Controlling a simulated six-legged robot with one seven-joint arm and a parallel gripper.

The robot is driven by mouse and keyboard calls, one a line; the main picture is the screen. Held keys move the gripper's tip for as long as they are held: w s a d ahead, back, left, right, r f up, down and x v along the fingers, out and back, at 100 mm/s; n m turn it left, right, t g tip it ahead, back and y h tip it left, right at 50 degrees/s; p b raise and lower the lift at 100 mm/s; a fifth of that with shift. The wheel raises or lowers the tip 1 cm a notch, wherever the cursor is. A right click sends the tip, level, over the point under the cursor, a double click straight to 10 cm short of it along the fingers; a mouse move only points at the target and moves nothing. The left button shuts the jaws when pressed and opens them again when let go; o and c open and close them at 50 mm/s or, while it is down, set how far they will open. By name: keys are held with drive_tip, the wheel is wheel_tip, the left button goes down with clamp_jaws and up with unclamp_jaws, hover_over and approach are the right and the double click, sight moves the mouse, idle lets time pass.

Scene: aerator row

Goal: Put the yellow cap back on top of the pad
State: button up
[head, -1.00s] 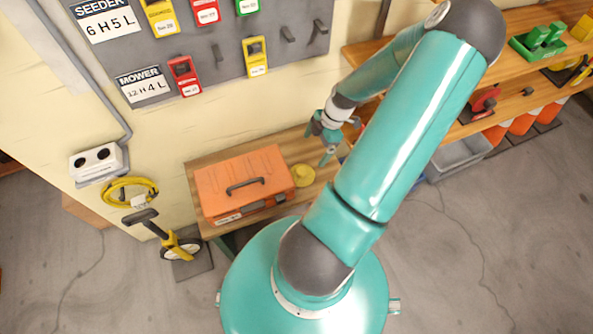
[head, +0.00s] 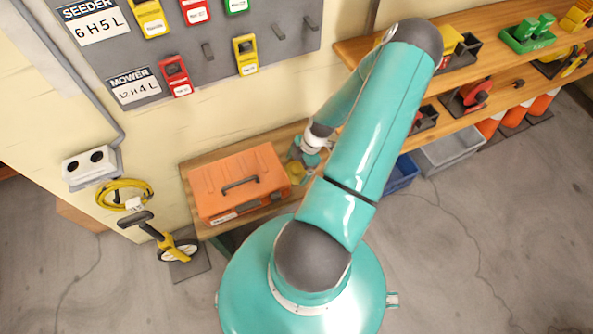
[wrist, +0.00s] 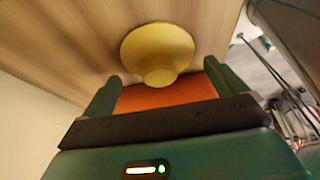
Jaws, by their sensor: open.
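The yellow cap (head: 297,173) is a round, flanged piece with a raised round knob. It lies on the wooden bench, just right of the orange case, and is partly covered by my gripper in the head view. In the wrist view the cap (wrist: 157,48) lies ahead of my gripper (wrist: 162,78), its knob toward the space between the two green fingers. My gripper (head: 300,156) is open and empty, low over the bench beside the cap. I cannot tell whether a finger touches it. I cannot make out the pad in either view.
The orange case (head: 238,183) with a dark handle sits close left of the cap. Behind the bench (head: 196,163) is the wall with a grey tag board (head: 215,90). Shelves (head: 470,75) with parts stand at right; blue and grey bins are below.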

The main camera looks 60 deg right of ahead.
drive_tip(key=shift+w+a+f, duration=0.1)
drive_tip(key=shift+a+f, duration=0.1)
drive_tip(key=shift+f, duration=0.4)
drive_tip(key=c, duration=1.1)
drive_tip(key=shift+r, duration=0.15)
wheel_tip(320, 180, up, 28)
drive_tip(key=w+a+f+m+t+h, duration=0.1)
drive_tip(key=w+a+f+m, duration=0.25)
drive_tip(key=w+a, duration=0.4)
drive_tip(key=w+a+f+m+t+h, duration=0.1)
drive_tip(key=w+a+f+m, duration=0.3)
drive_tip(key=w, duration=0.7)
drive_tip(key=w+a+f+m+h, duration=0.1)
drive_tip(key=w+a+m, duration=0.1)
drive_tip(key=w+a, duration=0.3)
drive_tip(key=w+a+f+m+h, duration=0.1)
drive_tip(key=w+a, duration=0.4)
drive_tip(key=a, duration=0.9)
drive_tip(key=shift+w+f+m, duration=0.25)
drive_tip(key=shift+w+m, duration=0.05)
drive_tip(key=shift+m, duration=0.35)
